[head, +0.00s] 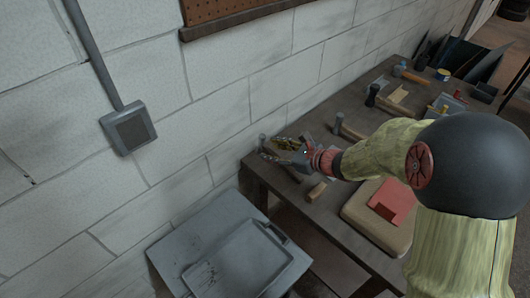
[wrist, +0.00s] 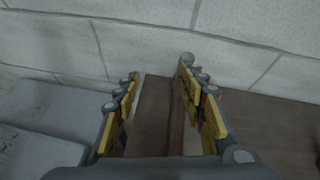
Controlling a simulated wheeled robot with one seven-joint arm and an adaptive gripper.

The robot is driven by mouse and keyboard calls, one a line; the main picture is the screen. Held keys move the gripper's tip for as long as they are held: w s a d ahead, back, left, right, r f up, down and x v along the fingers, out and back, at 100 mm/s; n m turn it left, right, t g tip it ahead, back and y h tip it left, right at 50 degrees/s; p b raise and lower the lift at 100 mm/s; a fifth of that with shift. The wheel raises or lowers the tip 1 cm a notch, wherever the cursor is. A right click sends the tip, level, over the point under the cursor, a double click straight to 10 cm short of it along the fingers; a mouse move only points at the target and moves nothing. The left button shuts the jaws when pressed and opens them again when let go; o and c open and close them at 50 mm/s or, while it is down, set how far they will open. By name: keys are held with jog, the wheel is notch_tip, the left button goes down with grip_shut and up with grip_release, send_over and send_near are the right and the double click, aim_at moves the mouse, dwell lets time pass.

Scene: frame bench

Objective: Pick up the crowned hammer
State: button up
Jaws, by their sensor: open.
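My gripper (head: 278,150) is open above the near left end of the wooden bench. In the wrist view its yellow-lined fingers (wrist: 155,95) stand wide apart, with bare-looking dark wood between them. A grey hammer-like head (head: 262,140) stands at the bench's left end, beside my fingertips; its handle is mostly hidden by my gripper. A rounded grey top (wrist: 187,58) shows by the right fingertip in the wrist view, perhaps the same head. I cannot tell which is the crowned one.
A grey tray-topped surface (head: 205,235) stands left of the bench, lower down. A block wall (head: 225,110) runs close behind.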

aim_at(265, 145)
jog(key=w+d+f+m, duration=0.1)
jog(key=w+f+m+t, duration=0.1)
jog(key=f, duration=0.1)
jog(key=shift+w+d+m+h, duration=0.15)
jog(key=shift+d+m+h, duration=0.15)
jog(key=shift+d, duration=0.1)
jog(key=shift+w+f, duration=0.2)
jog(key=shift+w, duration=0.05)
jog(key=b+x, duration=0.2)
jog(key=x, duration=0.5)
jog(key=shift+w+b, duration=0.35)
jog(key=shift+w, duration=0.05)
jog(key=shift+r, duration=0.1)
jog(key=c, duration=0.3)
grip_shut()
